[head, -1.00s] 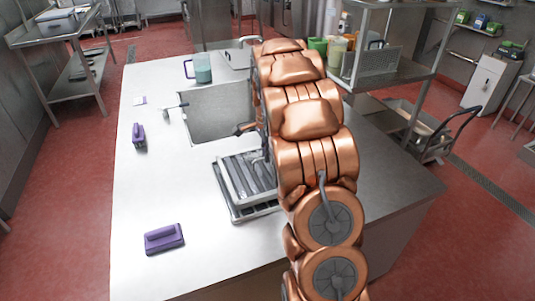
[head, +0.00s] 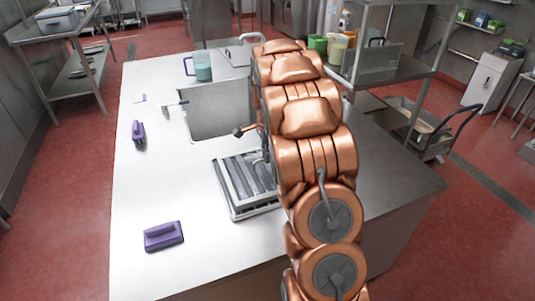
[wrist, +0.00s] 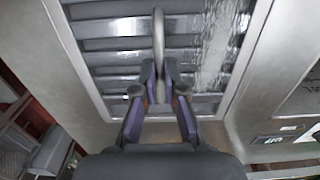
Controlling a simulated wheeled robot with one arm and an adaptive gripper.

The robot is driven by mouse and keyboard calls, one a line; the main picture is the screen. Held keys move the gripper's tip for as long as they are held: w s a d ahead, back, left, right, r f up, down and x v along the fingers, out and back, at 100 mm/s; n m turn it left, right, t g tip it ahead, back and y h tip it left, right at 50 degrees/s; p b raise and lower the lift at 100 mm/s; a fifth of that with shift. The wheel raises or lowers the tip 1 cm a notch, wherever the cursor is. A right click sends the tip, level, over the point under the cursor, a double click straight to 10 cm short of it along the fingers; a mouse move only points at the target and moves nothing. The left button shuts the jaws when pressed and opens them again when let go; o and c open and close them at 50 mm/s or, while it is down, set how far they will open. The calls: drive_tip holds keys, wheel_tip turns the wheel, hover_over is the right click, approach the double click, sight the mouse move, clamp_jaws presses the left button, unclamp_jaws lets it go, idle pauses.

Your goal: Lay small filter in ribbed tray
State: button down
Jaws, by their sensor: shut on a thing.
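The small filter (head: 238,180), a grey metal panel with slats, lies about level in or just over the ribbed tray (head: 252,211) on the steel counter. I cannot tell whether it rests fully on the tray's floor. In the wrist view the filter's slats (wrist: 105,45) fill the upper part. My gripper (wrist: 160,88) is shut on the filter's thin grey handle, which stands between its two fingers. In the head view my copper-coloured arm hides the gripper and the right side of the filter and tray.
A sink basin (head: 215,108) lies behind the tray. A jug (head: 202,67) stands at the back. The counter's left side is mostly clear.

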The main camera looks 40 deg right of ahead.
drive_tip(key=shift+f+b, duration=0.3)
drive_tip(key=shift+f, duration=0.3)
idle(1.1)
drive_tip(key=c, duration=1.2)
unclamp_jaws()
drive_tip(key=shift+o, duration=0.5)
drive_tip(key=o, duration=0.4)
drive_tip(key=shift+r+p, duration=0.6)
drive_tip(key=shift+r, duration=2.85)
